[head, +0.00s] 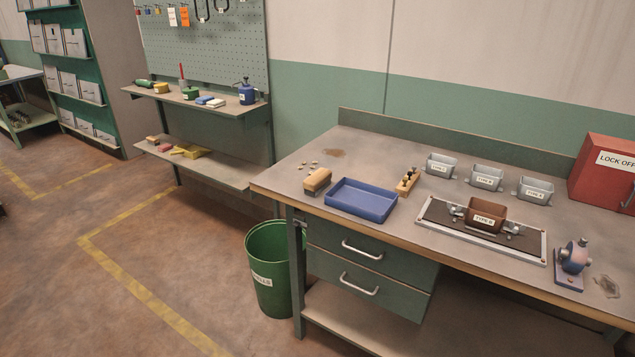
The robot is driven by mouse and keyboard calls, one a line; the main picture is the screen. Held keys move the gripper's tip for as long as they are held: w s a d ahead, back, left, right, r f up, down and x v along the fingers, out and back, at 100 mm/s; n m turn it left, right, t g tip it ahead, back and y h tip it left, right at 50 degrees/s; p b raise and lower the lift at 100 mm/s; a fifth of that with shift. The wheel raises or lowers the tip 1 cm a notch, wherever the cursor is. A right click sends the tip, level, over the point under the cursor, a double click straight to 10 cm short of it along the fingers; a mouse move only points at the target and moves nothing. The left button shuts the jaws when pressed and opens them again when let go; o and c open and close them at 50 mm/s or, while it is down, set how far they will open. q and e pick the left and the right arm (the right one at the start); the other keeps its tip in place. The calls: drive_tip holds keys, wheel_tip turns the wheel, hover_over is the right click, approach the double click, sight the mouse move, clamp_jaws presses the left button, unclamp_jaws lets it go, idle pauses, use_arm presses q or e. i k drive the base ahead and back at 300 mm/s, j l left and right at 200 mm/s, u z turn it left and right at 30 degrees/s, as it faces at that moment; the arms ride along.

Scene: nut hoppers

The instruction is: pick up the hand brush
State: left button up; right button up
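The hand brush (317,181) appears to be the tan wooden block with a darker underside near the workbench's left end. It lies just left of the blue tray (361,200), close to the front edge, and nothing covers it. The workbench top (390,148) bears it. Neither of my grippers shows in the head view.
Small crumbs (311,164) lie behind the brush. A wooden holder (408,181), grey bins (487,177), a brown bin (487,215) on a framed plate and a red box (604,172) stand further right. A green waste bin (268,270) stands on the floor below.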

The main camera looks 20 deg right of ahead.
sight(316, 183)
drive_tip(key=z, duration=0.3)
drive_tip(key=i+j+z, duration=0.85)
drive_tip(key=i, duration=0.15)
drive_tip(key=i+j, duration=0.7)
